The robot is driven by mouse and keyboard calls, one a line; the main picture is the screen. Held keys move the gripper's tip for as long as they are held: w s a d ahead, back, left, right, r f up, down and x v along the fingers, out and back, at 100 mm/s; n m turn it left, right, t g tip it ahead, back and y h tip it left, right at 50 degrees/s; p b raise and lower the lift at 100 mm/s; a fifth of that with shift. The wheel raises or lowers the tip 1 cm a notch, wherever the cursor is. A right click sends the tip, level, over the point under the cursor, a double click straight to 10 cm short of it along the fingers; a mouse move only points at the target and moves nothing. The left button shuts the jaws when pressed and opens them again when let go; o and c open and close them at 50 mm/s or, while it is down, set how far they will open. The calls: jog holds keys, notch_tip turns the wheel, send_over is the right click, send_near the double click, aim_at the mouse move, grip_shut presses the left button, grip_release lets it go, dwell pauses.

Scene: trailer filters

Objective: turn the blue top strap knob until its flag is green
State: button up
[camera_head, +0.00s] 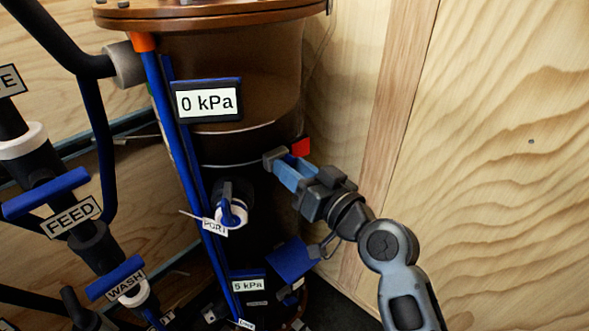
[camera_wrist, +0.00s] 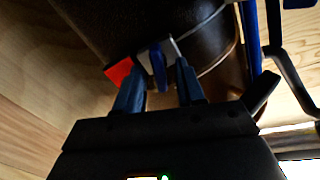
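The blue strap knob (camera_wrist: 158,66) shows in the wrist view as a narrow blue tab on a grey clamp (camera_wrist: 147,49) on the dark brown vessel. Its flag (camera_wrist: 118,72) is red and sits left of the clamp; it also shows in the head view (camera_head: 300,147). My gripper (camera_wrist: 160,72) is open, with its two blue fingers apart on either side of the knob and small gaps showing beside it. In the head view my gripper (camera_head: 282,168) reaches the vessel's right side from the right, and its fingers hide the knob there.
The brown vessel (camera_head: 250,100) carries a 0 kPa display (camera_head: 207,101). A blue-and-white port valve (camera_head: 231,208) is left of my gripper, and a blue panel (camera_head: 291,260) is below. Plywood walls (camera_head: 500,130) stand close on the right. Pipes with FEED (camera_head: 71,216) and WASH labels are left.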

jog(key=v, duration=0.7)
jog(key=shift+s+d+b, duration=0.25)
jog(key=shift+b, duration=0.1)
jog(key=s+d+f+m+t+h+p, duration=0.1)
jog(key=s+d+f+m+h+p, duration=0.25)
jog(key=s+d, duration=0.45)
jog(key=s+d+f+m+h+p, duration=0.2)
jog(key=s+d+f+h, duration=0.25)
jog(key=s, duration=0.75)
jog(key=s+d+r+h+p, duration=0.2)
jog(key=s+r, duration=0.4)
jog(key=s, duration=0.3)
jog(key=s+d+r+h+p, duration=0.2)
jog(key=s+d+r, duration=0.2)
jog(key=s, duration=0.6)
notch_tip(320, 180, up, 2)
jog(key=shift+s+d+r+n, duration=0.2)
jog(key=shift+s+d+n, duration=0.15)
jog(key=shift+n, duration=0.1)
